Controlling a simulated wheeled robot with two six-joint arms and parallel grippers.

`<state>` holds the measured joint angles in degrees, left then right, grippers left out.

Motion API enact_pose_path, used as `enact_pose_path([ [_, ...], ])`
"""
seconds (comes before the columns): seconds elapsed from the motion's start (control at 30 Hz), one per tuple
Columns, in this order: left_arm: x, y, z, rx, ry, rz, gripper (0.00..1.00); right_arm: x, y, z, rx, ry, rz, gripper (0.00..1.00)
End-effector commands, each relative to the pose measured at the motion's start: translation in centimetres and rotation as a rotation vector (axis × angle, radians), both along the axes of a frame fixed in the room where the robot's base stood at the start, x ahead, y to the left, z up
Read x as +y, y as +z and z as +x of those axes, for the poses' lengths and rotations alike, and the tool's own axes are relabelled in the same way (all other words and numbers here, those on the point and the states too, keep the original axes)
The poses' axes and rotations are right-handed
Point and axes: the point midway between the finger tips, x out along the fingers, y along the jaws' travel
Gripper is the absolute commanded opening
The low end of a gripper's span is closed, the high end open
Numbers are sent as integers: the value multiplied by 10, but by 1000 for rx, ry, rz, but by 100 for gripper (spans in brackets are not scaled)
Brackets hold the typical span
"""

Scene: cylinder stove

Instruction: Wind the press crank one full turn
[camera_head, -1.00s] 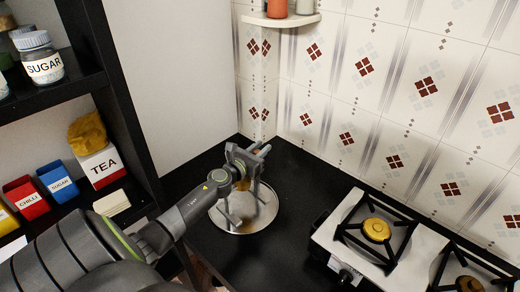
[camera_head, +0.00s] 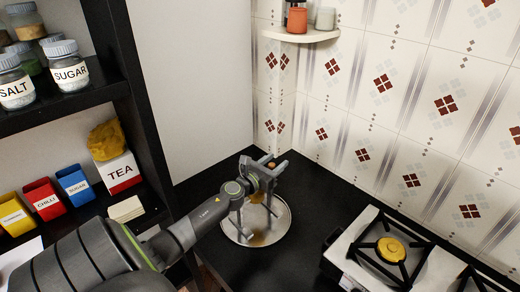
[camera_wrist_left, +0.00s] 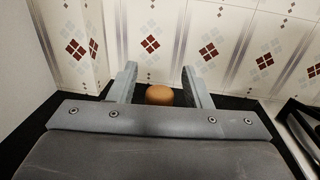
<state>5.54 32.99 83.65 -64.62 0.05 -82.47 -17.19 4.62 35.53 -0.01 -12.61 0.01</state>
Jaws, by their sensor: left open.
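The press stands in the back corner of the black counter, with grey uprights (camera_head: 240,226) over a round metal pan (camera_head: 284,222). A brownish patch lies in the pan. My left gripper (camera_head: 266,163) is open at the top of the press and hides much of it, including most of the crank. In the left wrist view, a rounded orange-brown knob (camera_wrist_left: 159,95) shows between the two spread fingers of the left gripper (camera_wrist_left: 162,78). I cannot tell whether either finger touches it. My right gripper is not in view.
A white gas stove (camera_head: 347,258) with black grates stands to the right. A black shelf (camera_head: 137,112) with jars and boxes is at the left. A small corner shelf (camera_head: 300,36) hangs above. Black counter lies clear between press and stove.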

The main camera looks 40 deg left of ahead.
Motion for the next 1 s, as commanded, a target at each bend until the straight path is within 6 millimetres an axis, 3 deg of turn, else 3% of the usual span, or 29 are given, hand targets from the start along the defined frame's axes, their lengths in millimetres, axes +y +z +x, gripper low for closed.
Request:
enact_pose_path([
  [0.3,-2,-2,-55,4,-2,1,44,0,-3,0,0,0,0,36],
  [0.7,-4,-6,-130,3,-3,4,44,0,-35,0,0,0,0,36],
  [1.0,-5,-3,-164,2,-2,2,44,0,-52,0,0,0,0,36],
])
